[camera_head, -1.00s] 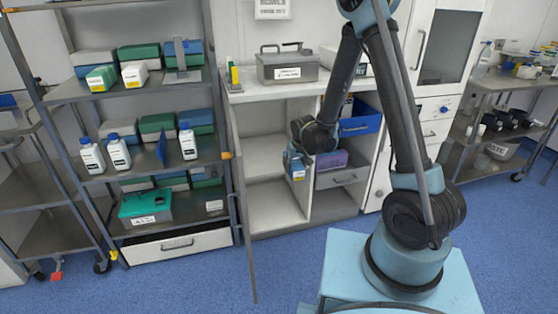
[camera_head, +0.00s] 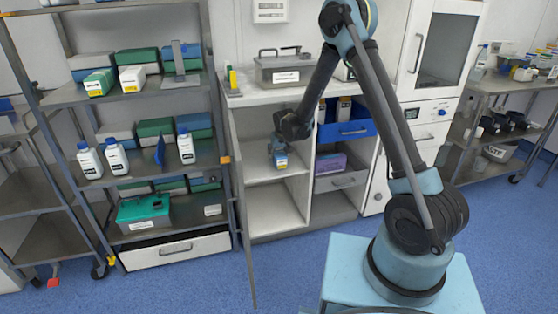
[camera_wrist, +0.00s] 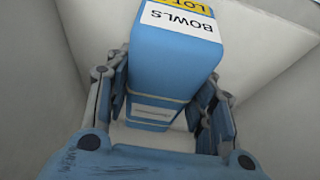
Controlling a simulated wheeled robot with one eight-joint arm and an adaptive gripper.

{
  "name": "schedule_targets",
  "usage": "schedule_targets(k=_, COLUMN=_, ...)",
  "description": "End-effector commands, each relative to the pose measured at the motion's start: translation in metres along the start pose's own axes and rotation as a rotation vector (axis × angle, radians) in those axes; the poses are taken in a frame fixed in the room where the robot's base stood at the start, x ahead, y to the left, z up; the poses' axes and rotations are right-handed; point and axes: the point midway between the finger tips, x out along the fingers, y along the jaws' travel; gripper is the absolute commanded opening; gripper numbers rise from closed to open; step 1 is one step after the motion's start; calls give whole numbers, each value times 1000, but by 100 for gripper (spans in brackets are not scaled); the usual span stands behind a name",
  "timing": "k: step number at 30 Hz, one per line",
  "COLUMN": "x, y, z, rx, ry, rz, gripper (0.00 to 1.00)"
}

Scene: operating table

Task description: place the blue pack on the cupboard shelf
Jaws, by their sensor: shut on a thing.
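The blue pack (camera_head: 281,161) is small, with a white and yellow label, and shows inside the left bay of the open white cupboard. My gripper (camera_head: 279,148) is shut on it. In the wrist view the blue pack (camera_wrist: 172,70) stands between both fingers of my gripper (camera_wrist: 160,105), and its label reads "BOWLS" and "LOT". Pale cupboard walls surround it there. The cupboard shelf (camera_head: 262,174) lies at or just below the pack; I cannot tell whether they touch.
The cupboard's right bay holds a blue bin (camera_head: 346,131) and a purple box (camera_head: 330,162). A grey metal case (camera_head: 287,71) stands on the cupboard top. A metal rack (camera_head: 130,171) with bottles and boxes stands at the left. The cupboard's lower left compartment (camera_head: 268,207) is empty.

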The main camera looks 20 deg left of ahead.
Motion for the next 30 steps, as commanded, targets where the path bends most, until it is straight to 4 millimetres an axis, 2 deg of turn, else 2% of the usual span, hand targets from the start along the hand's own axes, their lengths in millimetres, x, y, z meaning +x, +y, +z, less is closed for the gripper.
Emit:
schedule_targets(k=3, x=5, y=0, z=-12, rx=0, ry=0, rz=0, gripper=18)
schedule_targets(k=8, x=8, y=0, z=-18, rx=0, ry=0, rz=0, gripper=18)
schedule_targets(k=12, x=14, y=0, z=-31, rx=1, ry=0, rz=0, gripper=18)
schedule_targets(k=19, x=42, y=0, z=-16, rx=0, ry=0, rz=0, gripper=18)
schedule_targets(k=30, x=46, y=0, z=-15, rx=1, ry=0, rz=0, gripper=18)
